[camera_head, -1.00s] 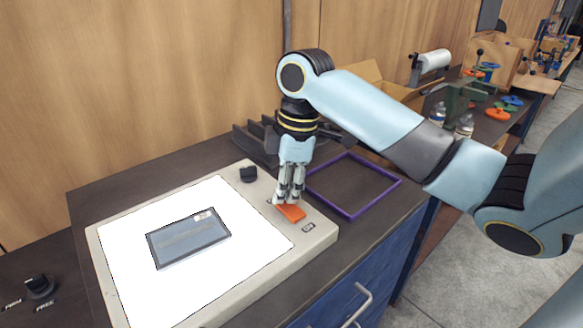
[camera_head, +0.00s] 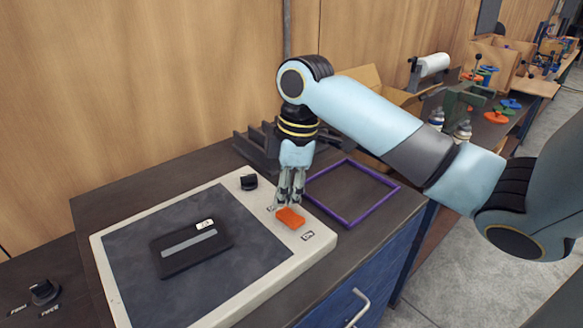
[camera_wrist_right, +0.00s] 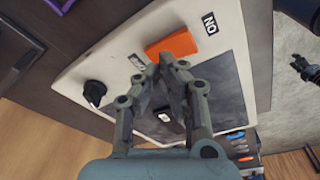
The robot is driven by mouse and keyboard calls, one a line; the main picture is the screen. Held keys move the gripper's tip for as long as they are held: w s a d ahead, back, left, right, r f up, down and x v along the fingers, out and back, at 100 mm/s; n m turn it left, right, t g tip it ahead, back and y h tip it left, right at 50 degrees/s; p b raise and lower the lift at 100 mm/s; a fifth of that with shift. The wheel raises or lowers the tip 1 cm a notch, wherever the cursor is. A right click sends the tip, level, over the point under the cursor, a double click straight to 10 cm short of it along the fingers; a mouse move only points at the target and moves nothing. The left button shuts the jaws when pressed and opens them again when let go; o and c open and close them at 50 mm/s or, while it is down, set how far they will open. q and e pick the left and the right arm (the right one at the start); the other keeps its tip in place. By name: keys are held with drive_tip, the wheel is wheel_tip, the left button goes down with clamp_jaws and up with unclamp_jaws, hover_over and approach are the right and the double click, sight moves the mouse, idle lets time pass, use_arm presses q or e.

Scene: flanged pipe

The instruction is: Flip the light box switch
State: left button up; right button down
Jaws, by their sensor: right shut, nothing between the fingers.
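The light box (camera_head: 113,279) lies on the workbench with its panel dark grey and unlit. Its orange rocker switch (camera_head: 291,218) sits on the right side of the white frame, with an ON label (camera_head: 307,236) at its near end. The switch also shows in the right wrist view (camera_wrist_right: 172,46), with an off label at its other end. My right gripper (camera_head: 286,206) is shut and empty, pointing down at the off end of the switch; I cannot tell whether it touches. Its fingertips show in the right wrist view (camera_wrist_right: 167,62). My left gripper is out of view.
A dark flat case (camera_head: 190,250) lies on the panel. A black knob (camera_head: 249,182) stands on the frame's far corner. A purple square frame (camera_head: 352,190) lies right of the box, and a dark rack (camera_head: 255,148) stands behind. Another knob (camera_head: 44,291) is at lower left.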

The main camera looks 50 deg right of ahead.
sight(286, 212)
wheel_tip(286, 212, up, 3)
drive_tip(key=shift+f+p, duration=0.2)
drive_tip(key=shift+p, duration=0.15)
drive_tip(key=shift+r, duration=1.25)
drive_tip(key=shift+f, duration=0.1)
